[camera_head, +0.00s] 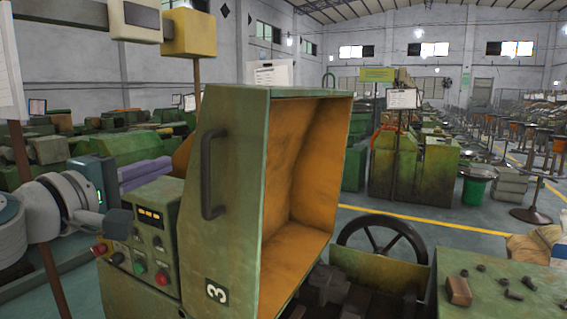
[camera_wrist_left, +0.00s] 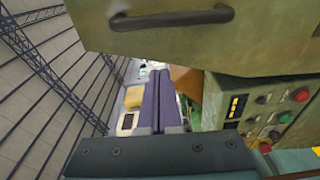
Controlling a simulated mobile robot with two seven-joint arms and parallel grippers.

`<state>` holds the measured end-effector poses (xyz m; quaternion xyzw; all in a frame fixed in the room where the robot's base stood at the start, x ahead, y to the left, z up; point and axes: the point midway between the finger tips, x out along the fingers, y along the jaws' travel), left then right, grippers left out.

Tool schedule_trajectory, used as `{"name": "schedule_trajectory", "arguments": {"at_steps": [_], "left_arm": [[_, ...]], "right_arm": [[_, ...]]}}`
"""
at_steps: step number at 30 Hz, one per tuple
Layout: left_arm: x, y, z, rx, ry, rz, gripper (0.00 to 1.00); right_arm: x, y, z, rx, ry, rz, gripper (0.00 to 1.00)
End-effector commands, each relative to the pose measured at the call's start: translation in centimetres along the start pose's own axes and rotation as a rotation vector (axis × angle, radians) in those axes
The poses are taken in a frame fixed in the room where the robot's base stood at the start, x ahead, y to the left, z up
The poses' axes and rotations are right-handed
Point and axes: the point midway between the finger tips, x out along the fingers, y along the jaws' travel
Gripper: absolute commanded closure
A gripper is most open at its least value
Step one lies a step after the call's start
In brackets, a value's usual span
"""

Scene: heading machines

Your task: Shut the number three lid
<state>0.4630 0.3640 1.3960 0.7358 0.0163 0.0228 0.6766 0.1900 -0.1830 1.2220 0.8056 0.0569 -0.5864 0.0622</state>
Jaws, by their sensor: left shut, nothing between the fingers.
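The number three lid (camera_head: 235,190) is a green box-shaped cover with an orange inside and a black "3" plate. It stands raised and open, its hollow facing right. A dark bar handle (camera_head: 212,172) is on its outer face; in the left wrist view the handle (camera_wrist_left: 170,17) runs across the top of the lid (camera_wrist_left: 220,45). My left gripper (camera_head: 166,165) is left of the lid, behind the control panel, its purple fingers shut and empty. The fingers (camera_wrist_left: 158,78) point past the lid's edge, apart from the handle. My right gripper is not in view.
A control panel (camera_head: 145,235) with buttons and knobs stands just left of the lid. Right of the lid are the open machine bed, a black handwheel (camera_head: 382,240) and a green table (camera_head: 500,290) with small parts. A post with a yellow box (camera_head: 188,33) rises behind.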

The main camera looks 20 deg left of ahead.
Motion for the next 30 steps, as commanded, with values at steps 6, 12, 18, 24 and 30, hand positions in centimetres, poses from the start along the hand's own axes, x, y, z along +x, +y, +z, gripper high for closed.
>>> {"name": "schedule_trajectory", "arguments": {"at_steps": [6,12,18,24,30], "left_arm": [[3.4,0.1,0.0,-0.001,0.001,0.004,1.00],[2.9,0.2,2.5,-0.003,-0.005,-0.002,1.00],[2.4,0.1,3.8,0.000,-0.003,0.000,1.00],[2.4,0.0,3.9,0.001,-0.003,0.000,1.00],[2.4,-0.1,4.0,0.003,-0.003,0.000,1.00]], "right_arm": [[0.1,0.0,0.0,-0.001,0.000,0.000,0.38],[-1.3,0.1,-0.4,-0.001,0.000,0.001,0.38],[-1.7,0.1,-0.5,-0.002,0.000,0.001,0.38],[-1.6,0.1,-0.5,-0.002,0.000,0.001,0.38],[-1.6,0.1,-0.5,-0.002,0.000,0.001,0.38]]}}
